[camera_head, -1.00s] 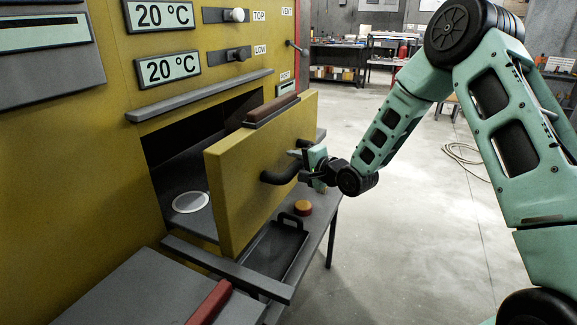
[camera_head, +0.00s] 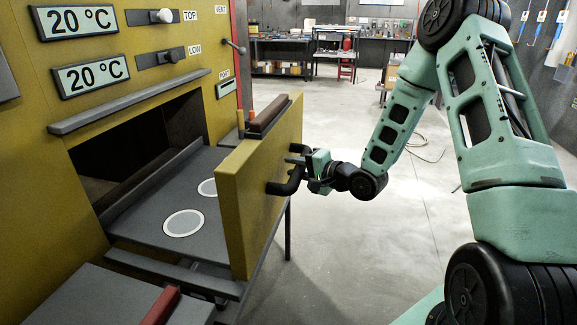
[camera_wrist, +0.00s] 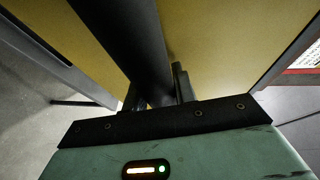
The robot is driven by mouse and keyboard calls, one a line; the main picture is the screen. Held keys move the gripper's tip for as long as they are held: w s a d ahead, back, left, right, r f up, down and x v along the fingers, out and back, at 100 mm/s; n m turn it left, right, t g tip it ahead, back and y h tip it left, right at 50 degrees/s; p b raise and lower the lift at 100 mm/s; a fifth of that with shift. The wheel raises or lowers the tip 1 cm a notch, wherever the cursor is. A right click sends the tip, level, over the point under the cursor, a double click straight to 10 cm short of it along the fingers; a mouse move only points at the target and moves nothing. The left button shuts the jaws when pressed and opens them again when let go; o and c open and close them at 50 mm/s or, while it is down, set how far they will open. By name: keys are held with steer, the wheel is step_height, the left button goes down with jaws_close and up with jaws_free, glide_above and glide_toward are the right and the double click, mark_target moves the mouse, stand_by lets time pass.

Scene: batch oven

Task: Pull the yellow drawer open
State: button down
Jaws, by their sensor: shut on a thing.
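The yellow drawer (camera_head: 262,185) is pulled partly out of the oven. Its grey floor (camera_head: 150,205) shows behind the front panel, with two pale round marks on it. A black bar handle (camera_head: 284,186) stands off the drawer's outer face. My gripper (camera_head: 300,170) is shut on this handle at its far part. In the wrist view, the dark handle (camera_wrist: 150,45) runs between the fingers of my gripper (camera_wrist: 158,100), with the yellow panel (camera_wrist: 215,40) behind it.
The oven body (camera_head: 190,35) stands at the left, its opening dark. A grey ledge (camera_head: 130,102) juts out above the opening. A red-edged grey surface (camera_head: 110,300) lies at the lower left. The floor (camera_head: 350,260) to the right of the drawer is clear.

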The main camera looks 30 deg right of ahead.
steer(key=shift+d, duration=0.1)
steer(key=c, duration=1.1)
jaws_free()
steer(key=shift+p+v, duration=3.55)
steer(key=shift+v, duration=5.2)
